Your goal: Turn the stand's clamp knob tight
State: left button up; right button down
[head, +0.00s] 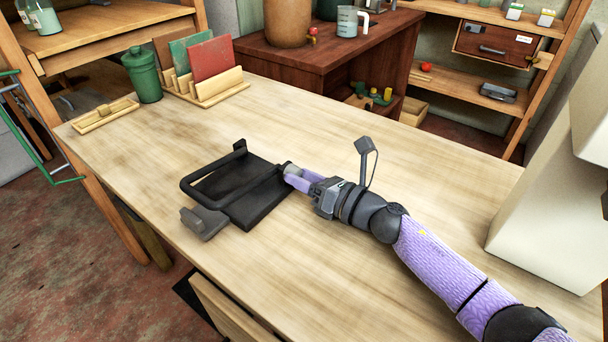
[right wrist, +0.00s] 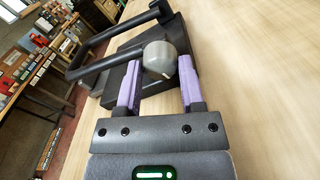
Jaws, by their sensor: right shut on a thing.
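The black stand (head: 252,200) lies on the wooden table, a flat plate with a raised bar frame. Its grey clamp knob (right wrist: 160,59) shows large in the right wrist view, with a pale mark on its face. In the head view the knob (head: 289,168) is mostly hidden by my gripper. My right gripper (head: 291,176) reaches in from the right and is shut on the knob. In the right wrist view its two purple fingers (right wrist: 158,80) stand on either side of the knob. My left gripper is in neither view.
A grey block-like part (head: 203,223) sits at the stand's near left corner. A green canister (head: 142,76), a wooden rack (head: 215,92) with coloured boards and a small wooden tray (head: 104,115) stand at the table's far left.

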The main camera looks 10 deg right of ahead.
jog(key=shift+m+p, duration=0.3)
jog(key=shift+m, duration=0.6)
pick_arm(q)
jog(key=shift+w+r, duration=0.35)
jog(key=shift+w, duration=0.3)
pick_arm(e)
jog(key=shift+m, duration=0.7)
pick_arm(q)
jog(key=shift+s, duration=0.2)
pick_arm(e)
jog(key=shift+c, duration=1.1)
grip_release()
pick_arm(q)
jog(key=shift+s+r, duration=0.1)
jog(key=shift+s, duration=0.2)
